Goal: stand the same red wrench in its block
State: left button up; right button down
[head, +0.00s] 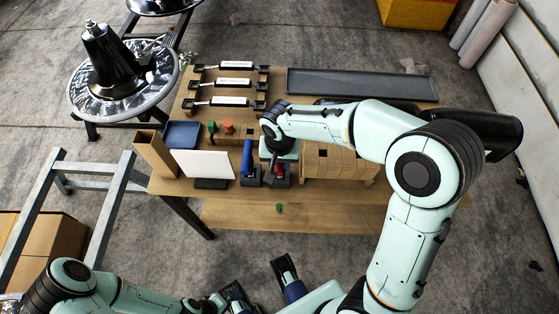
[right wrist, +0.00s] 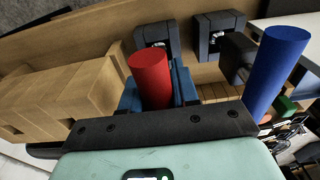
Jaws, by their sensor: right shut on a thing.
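The red wrench's handle (right wrist: 150,78) rises between the blue fingers of my right gripper (right wrist: 160,90) in the right wrist view. The gripper is shut on it. In the head view, a little of the red wrench (head: 277,169) shows below my right wrist, over a dark block (head: 279,181) at the table's front. The wrench's lower end is hidden, so I cannot tell whether it is seated. A blue handle (head: 247,158) stands upright in the dark block just left of it; it also shows in the right wrist view (right wrist: 277,65). My left gripper (head: 262,284) is open and empty, low in front of the table.
A slotted wooden block (head: 340,163) stands right of the red wrench, close to my right arm. A white panel (head: 205,164), a blue tray (head: 183,134) and green and orange items lie to the left. A long grey tray (head: 350,84) lies at the back.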

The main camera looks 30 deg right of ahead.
jog(key=c, duration=0.8)
grip_release()
jog(key=shift+r, duration=0.75)
pick_arm(q)
jog(key=r+p, duration=0.2)
jog(key=shift+w+r+p, duration=0.2)
jog(key=shift+r+p, duration=0.15)
pick_arm(e)
jog(key=r, duration=1.2)
jog(key=shift+s+a, duration=0.2)
jog(key=shift+s, duration=0.2)
